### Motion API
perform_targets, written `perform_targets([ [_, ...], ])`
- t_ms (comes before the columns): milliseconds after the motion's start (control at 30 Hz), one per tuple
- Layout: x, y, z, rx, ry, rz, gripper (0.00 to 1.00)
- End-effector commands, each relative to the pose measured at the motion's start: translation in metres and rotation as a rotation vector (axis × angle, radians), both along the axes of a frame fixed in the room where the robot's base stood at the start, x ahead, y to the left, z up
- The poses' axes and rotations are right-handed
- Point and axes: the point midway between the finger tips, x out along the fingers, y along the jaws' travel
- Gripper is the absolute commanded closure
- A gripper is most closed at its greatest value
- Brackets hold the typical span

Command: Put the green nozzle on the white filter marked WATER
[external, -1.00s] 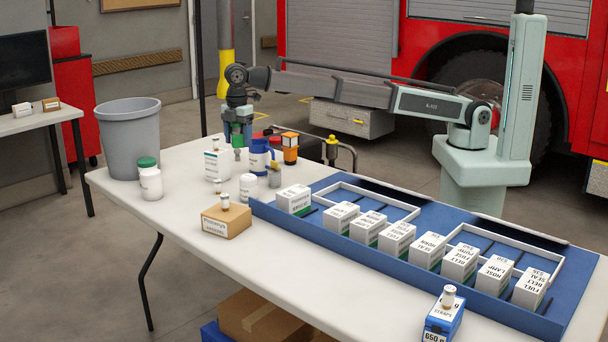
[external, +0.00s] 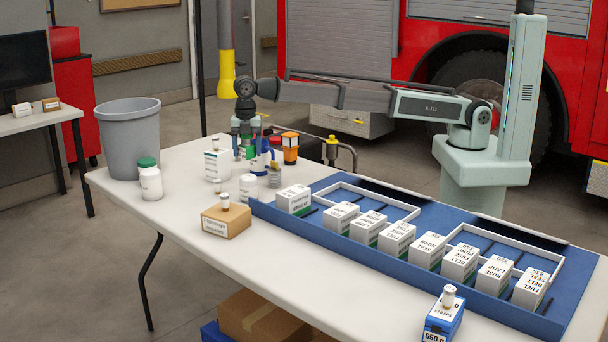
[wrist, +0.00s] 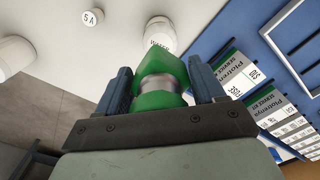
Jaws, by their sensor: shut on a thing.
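My gripper (wrist: 165,88) is shut on the green nozzle (wrist: 158,98), a green piece with a silver band, held between the two dark fingers in the wrist view. In the external view my gripper (external: 245,141) is over the far left part of the table, with the nozzle partly hidden by the fingers. A white cylinder with partly hidden lettering that begins "WAT" (wrist: 158,30) shows just beyond the nozzle in the wrist view. It looks like the short white cylinder (external: 249,188) in the external view, where its lettering is unreadable. The nozzle appears apart from it.
A cardboard box (external: 226,222) and a blue tray (external: 440,280) with several white boxes stand nearer the camera.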

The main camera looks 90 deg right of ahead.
Motion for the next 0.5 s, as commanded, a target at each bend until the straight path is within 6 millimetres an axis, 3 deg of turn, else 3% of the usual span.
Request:
perform_targets([
  [100,-0.001,0.0,-0.018,0.0,0.002,-0.001,0.71],
  [500,0.0,0.0,-0.056,0.0,0.001,-0.002,0.71],
])
